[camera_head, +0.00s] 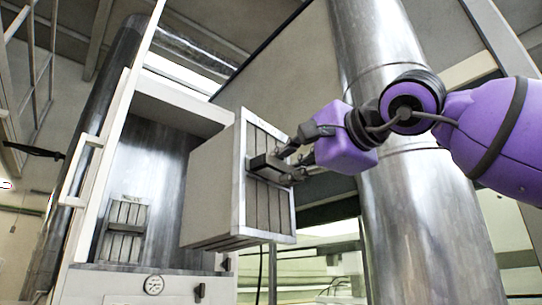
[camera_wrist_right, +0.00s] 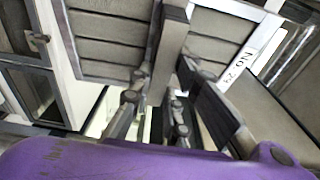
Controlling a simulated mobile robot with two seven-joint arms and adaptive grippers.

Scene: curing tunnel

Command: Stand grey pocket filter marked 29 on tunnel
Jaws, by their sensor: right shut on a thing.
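The grey pocket filter (camera_head: 212,188) is a deep box with a pale frame and grey pockets on its front face. A label starting "No 2" shows on its frame in the right wrist view (camera_wrist_right: 251,58); its last digit is hard to read. My right gripper (camera_head: 275,168) is shut on the dark bar across the filter's front and holds it in the air, slightly tilted. In the right wrist view the fingers (camera_wrist_right: 178,85) close around this bar. The tunnel (camera_head: 165,150) is the white cabinet with a steel interior, left of and behind the filter. My left gripper is not in view.
A smaller slatted panel with an unreadable label (camera_head: 122,230) is inside the tunnel at the left. The tunnel's open door (camera_head: 97,160) stands at its left edge. A round gauge (camera_head: 153,285) sits on its lower front. A thick steel duct (camera_head: 415,220) rises behind my right arm.

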